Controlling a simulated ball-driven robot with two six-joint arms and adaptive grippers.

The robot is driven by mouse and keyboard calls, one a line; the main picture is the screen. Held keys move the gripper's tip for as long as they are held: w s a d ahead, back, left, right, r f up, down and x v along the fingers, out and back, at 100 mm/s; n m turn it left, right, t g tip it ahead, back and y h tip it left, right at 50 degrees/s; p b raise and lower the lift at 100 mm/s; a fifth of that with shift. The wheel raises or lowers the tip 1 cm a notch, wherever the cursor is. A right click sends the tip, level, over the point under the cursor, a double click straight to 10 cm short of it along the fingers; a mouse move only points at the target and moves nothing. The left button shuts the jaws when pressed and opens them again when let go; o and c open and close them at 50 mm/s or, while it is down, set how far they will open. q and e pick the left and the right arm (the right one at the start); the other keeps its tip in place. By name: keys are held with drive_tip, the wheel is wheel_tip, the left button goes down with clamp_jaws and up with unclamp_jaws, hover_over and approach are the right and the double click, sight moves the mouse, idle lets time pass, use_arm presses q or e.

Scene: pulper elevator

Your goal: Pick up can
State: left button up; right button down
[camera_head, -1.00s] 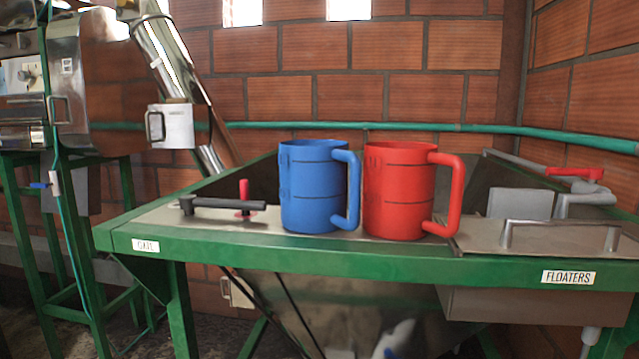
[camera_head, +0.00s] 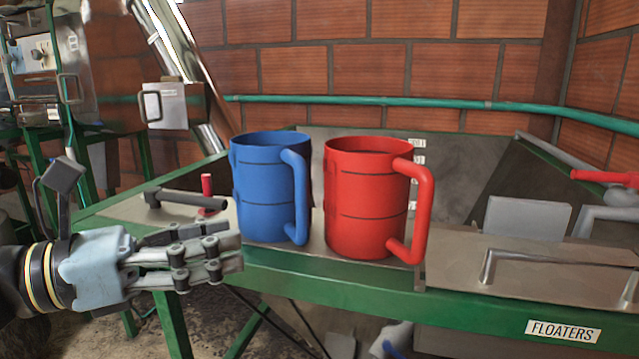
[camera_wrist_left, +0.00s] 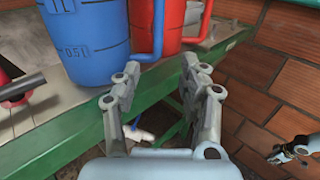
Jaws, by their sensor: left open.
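Two large cans with side handles stand upright side by side on the green-edged table: a blue can (camera_head: 268,190) and a red can (camera_head: 365,205) to its right. My left gripper (camera_head: 236,250) is open and empty, in front of the blue can and low, near the table's front edge. In the left wrist view, the blue can (camera_wrist_left: 90,38) is beyond and left of my open fingers (camera_wrist_left: 158,85), with the red can (camera_wrist_left: 178,25) behind it. A grey jointed part that looks like my right gripper (camera_wrist_left: 290,150) shows at that view's lower right; its jaws are unclear.
The table's green front edge (camera_head: 345,288) runs below the cans. A black bar handle (camera_head: 185,198) with a red knob (camera_head: 207,192) lies left of the blue can. A metal lid with a handle (camera_head: 555,270) is right of the red can. A brick wall (camera_head: 365,70) stands behind.

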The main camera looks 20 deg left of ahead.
sight(303, 231)
use_arm(q)
drive_tip(key=p+x, duration=0.2)
drive_tip(key=x, duration=0.3)
drive_tip(key=shift+w+r, duration=0.1)
drive_tip(key=shift+r, duration=0.05)
drive_tip(key=shift+w+d, duration=0.15)
drive_tip(key=shift+d, duration=0.05)
drive_tip(key=shift+w+d+r+p, duration=0.25)
drive_tip(key=shift+w+d+p, duration=0.2)
drive_tip(key=shift+p, duration=0.2)
drive_tip(key=p+x, duration=0.1)
drive_tip(key=x, duration=0.2)
drive_tip(key=shift+w+d, duration=0.15)
drive_tip(key=shift+w, duration=0.2)
drive_tip(key=shift+d, duration=0.15)
drive_tip(key=shift+f, duration=0.1)
drive_tip(key=shift+c, duration=0.9)
clamp_jaws()
use_arm(e)
drive_tip(key=r, duration=0.1)
drive_tip(key=s+a+r, duration=0.1)
drive_tip(key=r, duration=0.1)
drive_tip(key=s+a+r, duration=0.1)
drive_tip(key=shift+a+r, duration=0.15)
drive_tip(key=shift+r, duration=0.1)
drive_tip(key=shift+w+d, duration=0.15)
drive_tip(key=shift+d, duration=0.1)
